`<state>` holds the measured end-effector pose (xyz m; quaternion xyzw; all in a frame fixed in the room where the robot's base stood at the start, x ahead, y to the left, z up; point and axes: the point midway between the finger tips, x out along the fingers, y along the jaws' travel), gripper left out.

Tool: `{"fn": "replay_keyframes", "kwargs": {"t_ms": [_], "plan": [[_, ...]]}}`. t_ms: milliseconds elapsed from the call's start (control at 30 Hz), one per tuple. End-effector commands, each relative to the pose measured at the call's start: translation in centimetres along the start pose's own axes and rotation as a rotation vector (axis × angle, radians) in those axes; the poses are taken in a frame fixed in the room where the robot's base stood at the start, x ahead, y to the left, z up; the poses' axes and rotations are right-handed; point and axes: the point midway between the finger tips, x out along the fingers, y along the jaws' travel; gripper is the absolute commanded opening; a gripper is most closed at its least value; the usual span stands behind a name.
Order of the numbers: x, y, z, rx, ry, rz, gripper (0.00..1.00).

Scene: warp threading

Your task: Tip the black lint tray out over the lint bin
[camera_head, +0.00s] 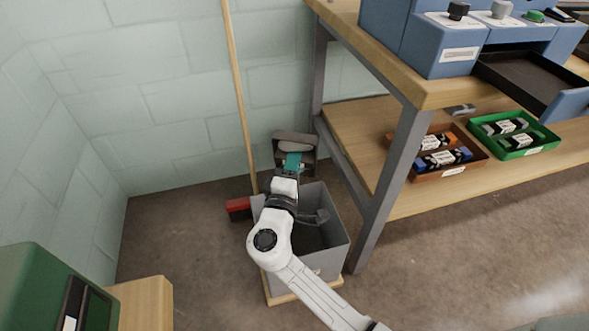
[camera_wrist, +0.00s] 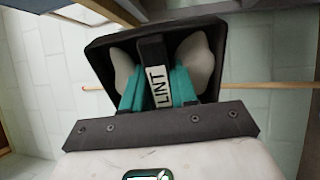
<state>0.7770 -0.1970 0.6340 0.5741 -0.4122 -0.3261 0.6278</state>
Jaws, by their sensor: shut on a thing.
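The black lint tray (camera_head: 279,153) is at my gripper (camera_head: 292,162), beyond the far edge of the grey lint bin (camera_head: 328,262) in the head view. In the wrist view, the teal fingers (camera_wrist: 158,90) are shut on the tray's black handle, which has a white "LINT" label. The tray (camera_wrist: 105,68) shows its hollow side, with pale grey lumps of lint (camera_wrist: 196,62) on both sides of the handle. The bin is open-topped and stands on a wooden base. My arm crosses over it and hides part of its opening. I cannot tell the tray's exact tilt.
A workbench (camera_head: 422,92) with a lower shelf stands to the right, its grey leg close to the bin. The shelf holds an orange-brown tray (camera_head: 455,169) and a green tray (camera_head: 545,144). A broom (camera_head: 238,90) leans on the wall behind the bin.

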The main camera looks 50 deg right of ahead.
Motion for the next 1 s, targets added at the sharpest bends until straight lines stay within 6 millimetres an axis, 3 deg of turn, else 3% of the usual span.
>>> {"fn": "replay_keyframes", "kwargs": {"t_ms": [1000], "plan": [[0.12, -1.44, 0.03, 0.003, -0.001, 0.273, 0.00]]}}
